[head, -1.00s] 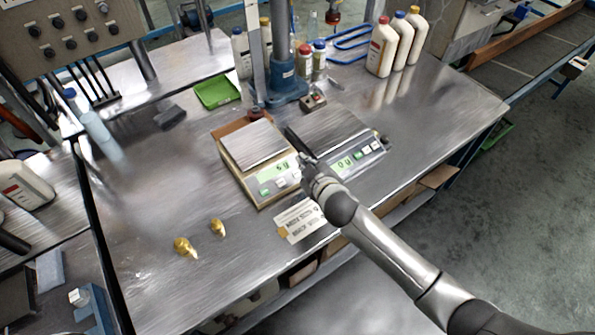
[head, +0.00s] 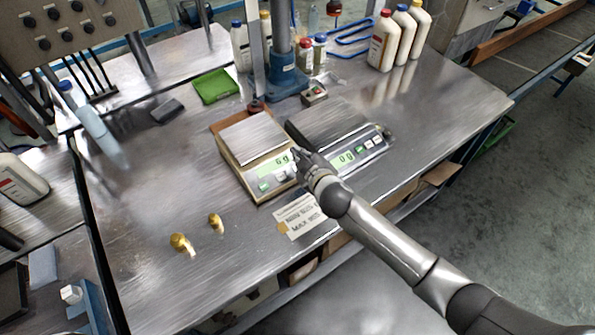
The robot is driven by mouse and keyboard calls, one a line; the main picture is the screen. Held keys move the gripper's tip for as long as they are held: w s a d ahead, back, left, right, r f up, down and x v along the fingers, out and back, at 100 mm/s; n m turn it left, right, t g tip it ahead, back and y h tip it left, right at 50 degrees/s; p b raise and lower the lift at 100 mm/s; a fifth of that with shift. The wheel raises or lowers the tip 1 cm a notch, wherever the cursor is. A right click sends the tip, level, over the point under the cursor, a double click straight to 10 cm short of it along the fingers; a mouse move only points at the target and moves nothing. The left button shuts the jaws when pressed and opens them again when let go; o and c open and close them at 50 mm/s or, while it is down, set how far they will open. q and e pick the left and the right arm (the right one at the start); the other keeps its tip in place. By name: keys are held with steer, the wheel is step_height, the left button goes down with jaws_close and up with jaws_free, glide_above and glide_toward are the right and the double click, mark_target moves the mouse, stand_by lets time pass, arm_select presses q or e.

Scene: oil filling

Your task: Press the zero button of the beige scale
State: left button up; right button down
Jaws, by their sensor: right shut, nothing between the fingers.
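The beige scale (head: 232,166) stands on the metal bench with a bare steel pan (head: 252,138). Its green display (head: 270,165) is lit and seems to read 6 g, with buttons below, one greenish (head: 265,186) and one pale (head: 281,176). My right gripper (head: 297,153) is shut and empty, at the right end of the beige scale's front panel, beside the display. It hides the panel's right edge. I cannot tell whether its tips touch a button. My left gripper is not in view.
A grey scale (head: 372,147) reading about 0 stands just right of the beige one. A label card (head: 300,216) and two brass fittings (head: 179,241) lie in front. A green tray (head: 216,86), a stand and several bottles (head: 384,42) are behind.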

steer(key=f+b, duration=0.1)
steer(key=w+f+b, duration=0.1)
steer(key=f, duration=0.1)
steer(key=a+f+b, duration=0.1)
steer(key=f+b, duration=0.1)
steer(key=shift+w, duration=0.2)
steer(key=shift+w+a+f+b, duration=0.15)
steer(key=shift+f+b, duration=0.1)
steer(key=shift+b, duration=0.15)
stand_by(0.8)
steer(key=shift+w+f, duration=0.1)
steer(key=shift+f, duration=0.25)
steer(key=shift+w+a+f+b, duration=0.1)
steer(key=shift+f+b, duration=0.3)
steer(key=shift+b, duration=0.2)
stand_by(0.4)
stand_by(0.3)
steer(key=shift+s+d+r+p, duration=0.1)
steer(key=shift+s+r+p, duration=0.05)
steer(key=shift+r+p, duration=0.3)
steer(key=shift+s+d+r+p, duration=0.1)
steer(key=shift+r+p, duration=0.2)
steer(key=shift+p, duration=0.2)
